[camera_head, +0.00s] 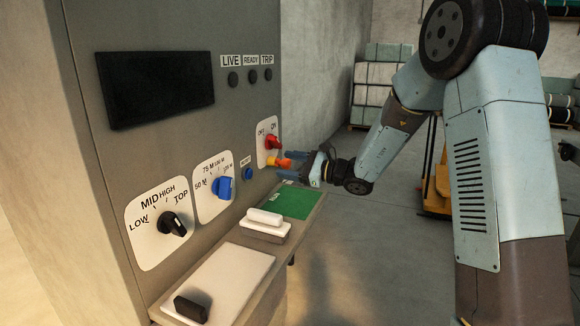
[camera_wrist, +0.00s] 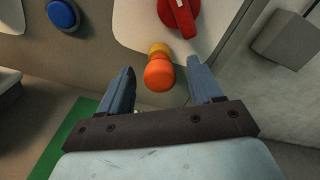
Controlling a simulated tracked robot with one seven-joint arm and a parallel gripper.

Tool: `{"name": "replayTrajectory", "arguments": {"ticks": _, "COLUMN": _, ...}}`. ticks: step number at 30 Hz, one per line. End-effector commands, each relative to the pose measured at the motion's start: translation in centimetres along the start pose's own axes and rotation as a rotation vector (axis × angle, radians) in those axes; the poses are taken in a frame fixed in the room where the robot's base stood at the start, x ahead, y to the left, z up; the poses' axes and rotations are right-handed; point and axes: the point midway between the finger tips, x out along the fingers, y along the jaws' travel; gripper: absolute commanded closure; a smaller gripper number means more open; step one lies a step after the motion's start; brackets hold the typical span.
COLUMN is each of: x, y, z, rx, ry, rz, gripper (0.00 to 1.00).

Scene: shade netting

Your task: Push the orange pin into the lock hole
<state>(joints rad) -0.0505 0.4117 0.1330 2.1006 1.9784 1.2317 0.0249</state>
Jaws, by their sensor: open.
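The orange pin (camera_wrist: 159,74) is a rounded knob on a yellow collar (camera_wrist: 159,49), sticking out of the panel just below the red rotary switch (camera_wrist: 181,14). In the head view the orange pin (camera_head: 283,163) shows at the panel's right side, under the red switch (camera_head: 272,142). My gripper (camera_wrist: 157,85) is open, with one blue-grey finger on each side of the pin and visible gaps to both. In the head view my gripper (camera_head: 300,161) faces the panel at the pin. The lock hole itself is not visible.
A blue button (camera_wrist: 63,14) is left of the pin. The shelf below holds a green mat (camera_head: 297,201), a white block on a tray (camera_head: 264,221) and a black block (camera_head: 191,308). A blue knob (camera_head: 222,187) and a black knob (camera_head: 172,224) stick out further left.

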Motion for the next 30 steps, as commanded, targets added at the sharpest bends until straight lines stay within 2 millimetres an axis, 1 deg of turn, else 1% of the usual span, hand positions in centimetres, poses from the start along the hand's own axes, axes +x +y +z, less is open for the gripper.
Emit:
{"name": "replayTrajectory", "arguments": {"ticks": 5, "x": -1.3, "y": -0.1, "z": 0.0, "rx": 0.0, "ry": 0.002, "rz": -0.002, "gripper": 0.35}}
{"name": "replayTrajectory", "arguments": {"ticks": 8, "x": -2.9, "y": -0.1, "z": 0.0, "rx": 0.0, "ry": 0.002, "rz": -0.002, "gripper": 0.35}}
{"name": "replayTrajectory", "arguments": {"ticks": 15, "x": -7.7, "y": -0.1, "z": -0.1, "rx": 0.0, "ry": 0.002, "rz": -0.003, "gripper": 0.35}}
{"name": "replayTrajectory", "arguments": {"ticks": 21, "x": -11.2, "y": 0.0, "z": -0.1, "rx": 0.001, "ry": 0.002, "rz": -0.002, "gripper": 0.35}}
{"name": "replayTrajectory", "arguments": {"ticks": 25, "x": -12.7, "y": 0.0, "z": -0.2, "rx": 0.001, "ry": 0.001, "rz": -0.002, "gripper": 0.35}}
{"name": "replayTrajectory", "arguments": {"ticks": 30, "x": -13.6, "y": 0.0, "z": -0.1, "rx": 0.001, "ry": 0.001, "rz": 0.0, "gripper": 0.35}}
